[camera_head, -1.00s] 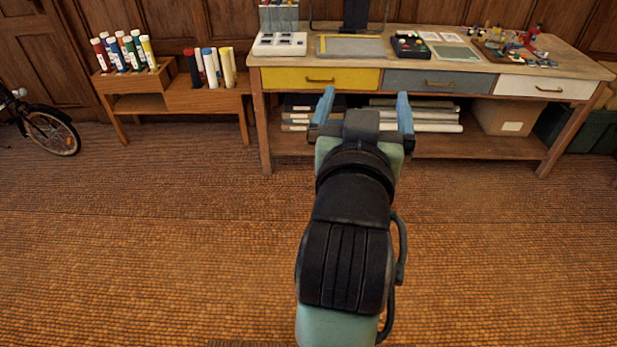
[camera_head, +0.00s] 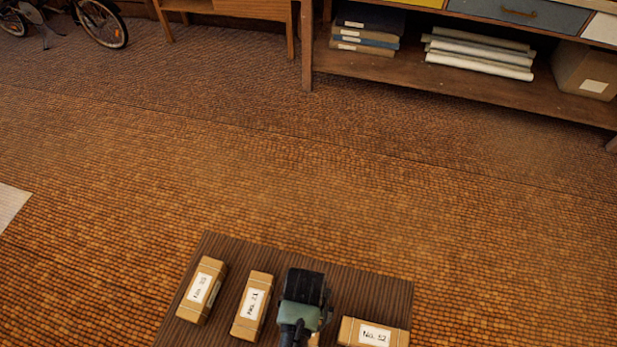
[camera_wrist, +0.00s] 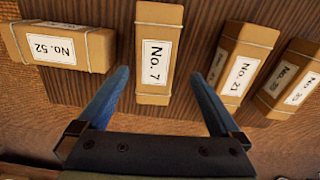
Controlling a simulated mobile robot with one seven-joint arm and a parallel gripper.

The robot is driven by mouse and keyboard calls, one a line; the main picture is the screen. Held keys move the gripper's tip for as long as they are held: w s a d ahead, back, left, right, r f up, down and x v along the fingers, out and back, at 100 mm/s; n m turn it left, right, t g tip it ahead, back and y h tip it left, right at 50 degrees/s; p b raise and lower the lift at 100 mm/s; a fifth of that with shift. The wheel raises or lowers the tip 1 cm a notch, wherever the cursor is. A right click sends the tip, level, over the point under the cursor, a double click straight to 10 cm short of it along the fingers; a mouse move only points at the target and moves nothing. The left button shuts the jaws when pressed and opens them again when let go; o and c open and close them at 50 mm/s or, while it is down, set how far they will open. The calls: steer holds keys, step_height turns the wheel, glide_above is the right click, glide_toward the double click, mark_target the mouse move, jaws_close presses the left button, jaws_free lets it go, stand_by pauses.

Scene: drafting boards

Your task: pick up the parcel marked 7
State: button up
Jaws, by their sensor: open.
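The parcel marked No. 7 (camera_wrist: 158,75) is a tan box tied with light string, with a white label. In the wrist view it lies in the middle, its near end between the two blue fingers. My gripper (camera_wrist: 160,76) is open, with a gap on both sides of the parcel. I cannot tell whether the fingertips are above the parcel or level with its sides. In the head view my wrist (camera_head: 303,290) covers most of this parcel, and the fingers are hidden.
Similar parcels lie on the same dark ribbed board (camera_head: 345,283): No. 52 (camera_head: 350,330) to the right, No. 21 (camera_head: 245,320) to the left, and another (camera_head: 213,270) farther left. The brown floor beyond is clear up to the desk (camera_head: 470,92).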

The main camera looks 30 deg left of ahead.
steer(key=f+b, duration=0.1)
steer(key=f, duration=0.1)
steer(key=f+b, duration=0.1)
steer(key=f, duration=0.2)
steer(key=f+b, duration=0.1)
steer(key=f, duration=0.2)
steer(key=shift+w+d+f, duration=0.1)
steer(key=shift+d+f, duration=0.15)
steer(key=shift+d, duration=0.1)
steer(key=shift+r, duration=0.1)
jaws_close()
